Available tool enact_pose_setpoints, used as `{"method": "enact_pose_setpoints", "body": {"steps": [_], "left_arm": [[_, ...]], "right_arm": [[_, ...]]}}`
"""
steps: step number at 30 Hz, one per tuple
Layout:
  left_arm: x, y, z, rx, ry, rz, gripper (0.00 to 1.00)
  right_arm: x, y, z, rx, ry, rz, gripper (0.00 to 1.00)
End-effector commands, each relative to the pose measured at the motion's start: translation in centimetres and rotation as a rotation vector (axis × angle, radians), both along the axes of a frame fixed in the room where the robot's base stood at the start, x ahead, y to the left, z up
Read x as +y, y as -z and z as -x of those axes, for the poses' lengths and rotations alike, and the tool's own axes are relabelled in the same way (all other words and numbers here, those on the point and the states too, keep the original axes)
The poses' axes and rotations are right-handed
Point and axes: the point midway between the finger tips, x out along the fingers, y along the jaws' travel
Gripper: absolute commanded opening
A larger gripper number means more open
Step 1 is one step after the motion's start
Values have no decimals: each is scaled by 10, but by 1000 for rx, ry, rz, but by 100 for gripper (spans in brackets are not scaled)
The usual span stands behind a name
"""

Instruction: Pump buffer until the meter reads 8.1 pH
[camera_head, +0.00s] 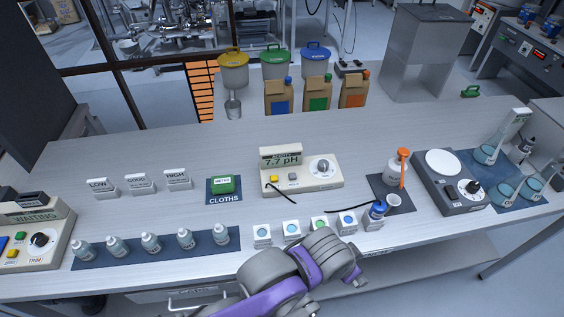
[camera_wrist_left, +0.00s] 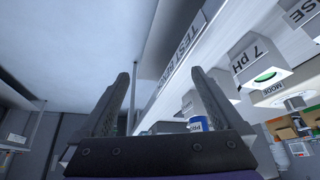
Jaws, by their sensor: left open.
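The meter (camera_head: 300,172) stands mid-bench and its display reads 7.7 pH. A white bottle with an orange pump top (camera_head: 397,168) stands upright on a dark mat to the right; its label is too small to read fully. A small pale cup (camera_head: 394,202) stands in front of the bottle. A blue-topped piece (camera_head: 378,209), with a black cable running to it, is beside the cup. My left gripper (camera_head: 352,272) is at the bench's front edge, below the cup and well short of the pump bottle. The left wrist view shows its fingers (camera_wrist_left: 165,85) apart and empty. My right gripper is out of view.
Small blocks with coloured tops (camera_head: 291,228) line the front edge near my arm. A stirrer-like device with a white plate (camera_head: 448,180) stands right of the bottle. Small bottles (camera_head: 151,242) stand on a mat at left. Bench space behind the meter is clear.

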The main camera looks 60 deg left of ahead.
Motion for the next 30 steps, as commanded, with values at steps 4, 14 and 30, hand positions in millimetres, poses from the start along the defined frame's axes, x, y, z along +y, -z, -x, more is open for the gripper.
{"method": "enact_pose_setpoints", "body": {"steps": [4,14,30], "left_arm": [[0,0,0,0,0,0,75],[0,0,0,0,0,0,15],[0,0,0,0,0,0,0]], "right_arm": [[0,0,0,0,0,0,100],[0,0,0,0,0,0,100],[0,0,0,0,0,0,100]]}}
